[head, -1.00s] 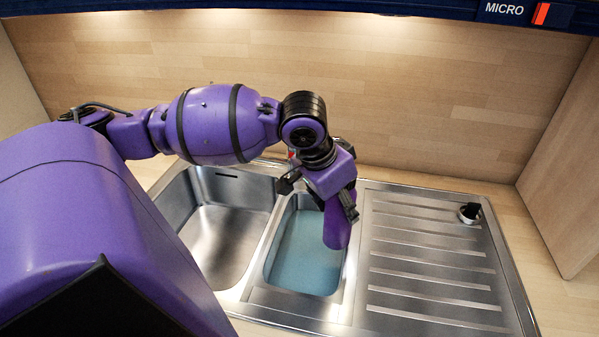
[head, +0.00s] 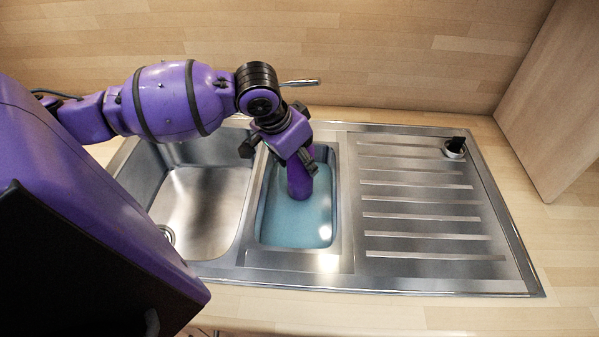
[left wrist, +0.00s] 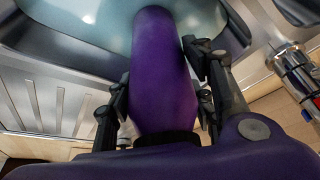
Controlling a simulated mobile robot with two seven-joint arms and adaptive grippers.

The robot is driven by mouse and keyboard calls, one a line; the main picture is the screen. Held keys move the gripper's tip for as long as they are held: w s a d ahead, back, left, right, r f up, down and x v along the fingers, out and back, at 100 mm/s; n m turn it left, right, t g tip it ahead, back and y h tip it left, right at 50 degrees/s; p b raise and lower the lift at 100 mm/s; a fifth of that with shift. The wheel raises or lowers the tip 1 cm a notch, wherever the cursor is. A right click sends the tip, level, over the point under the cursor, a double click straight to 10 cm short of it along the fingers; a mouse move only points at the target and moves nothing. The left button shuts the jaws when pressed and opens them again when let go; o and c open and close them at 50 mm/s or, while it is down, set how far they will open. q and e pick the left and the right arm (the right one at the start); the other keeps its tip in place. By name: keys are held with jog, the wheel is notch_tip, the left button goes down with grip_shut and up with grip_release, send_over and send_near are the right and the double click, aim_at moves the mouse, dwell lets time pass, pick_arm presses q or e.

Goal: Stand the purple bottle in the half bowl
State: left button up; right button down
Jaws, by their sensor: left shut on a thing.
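The purple bottle (head: 299,183) is held in my left gripper (head: 292,150), which is shut on it. In the head view its free end points down over the back part of the half bowl. The half bowl (head: 295,222) is the narrow middle basin of the steel sink, with a bluish inside. Whether the bottle touches its floor I cannot tell. In the left wrist view the bottle (left wrist: 160,65) lies between the dark fingers, and its far end reaches over the bluish half bowl (left wrist: 70,45). My right gripper is not in view.
The larger steel basin (head: 203,205) is left of the half bowl. The ribbed drainboard (head: 420,215) on the right is mostly clear, with a small round fitting with a black top (head: 455,148) at its back corner. A metal tap (left wrist: 293,72) stands close by. A wooden wall (head: 400,60) rises behind.

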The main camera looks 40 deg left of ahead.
aim_at(300, 174)
pick_arm(q)
notch_tip(300, 174, down, 5)
jog(key=shift+f, duration=0.1)
dwell(0.3)
jog(key=shift+f, duration=0.2)
jog(key=o, duration=1.5)
jog(key=shift+r, duration=0.1)
